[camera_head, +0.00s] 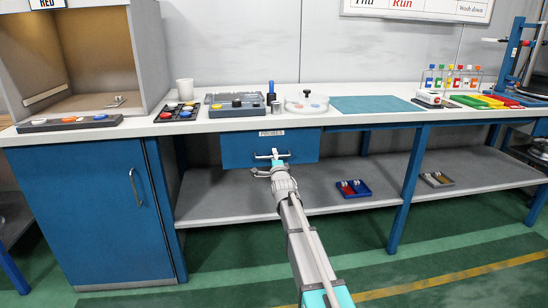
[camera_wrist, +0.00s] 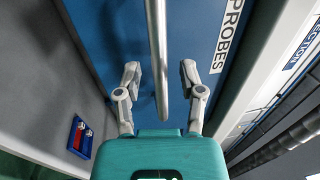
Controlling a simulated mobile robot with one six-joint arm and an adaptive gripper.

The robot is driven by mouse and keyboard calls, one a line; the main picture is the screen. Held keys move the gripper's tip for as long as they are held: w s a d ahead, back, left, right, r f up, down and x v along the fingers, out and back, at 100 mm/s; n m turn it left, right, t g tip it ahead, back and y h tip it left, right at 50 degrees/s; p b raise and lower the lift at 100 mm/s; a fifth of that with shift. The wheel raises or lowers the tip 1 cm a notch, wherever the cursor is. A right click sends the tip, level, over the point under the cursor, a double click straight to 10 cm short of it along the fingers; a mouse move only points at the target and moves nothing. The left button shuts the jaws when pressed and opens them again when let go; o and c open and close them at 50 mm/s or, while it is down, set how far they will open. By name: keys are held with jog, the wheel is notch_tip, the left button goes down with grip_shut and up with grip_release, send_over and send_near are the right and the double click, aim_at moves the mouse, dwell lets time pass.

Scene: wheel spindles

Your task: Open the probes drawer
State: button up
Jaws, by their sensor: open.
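The blue probes drawer (camera_head: 236,151) sits under the worktop, its front looking closed, with a "PROBES" label (camera_head: 271,133) near its top edge. Its grey bar handle (camera_head: 262,156) is on the front, partly hidden by my gripper (camera_head: 268,165). In the wrist view the handle (camera_wrist: 157,45) runs down between the two fingers of my gripper (camera_wrist: 161,73). The fingers are open, one on each side of the bar, with a visible gap to it on both sides. The drawer front (camera_wrist: 110,30) lies beyond the fingertips.
The white worktop (camera_head: 350,119) overhangs the drawer. A lower shelf (camera_head: 230,200) beneath holds a red and blue tray (camera_head: 354,189). A blue cupboard (camera_head: 80,205) stands to the left and a blue table leg (camera_head: 408,185) to the right. The green floor in front looks clear.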

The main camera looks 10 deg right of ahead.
grip_shut()
dwell(0.3)
dwell(0.3)
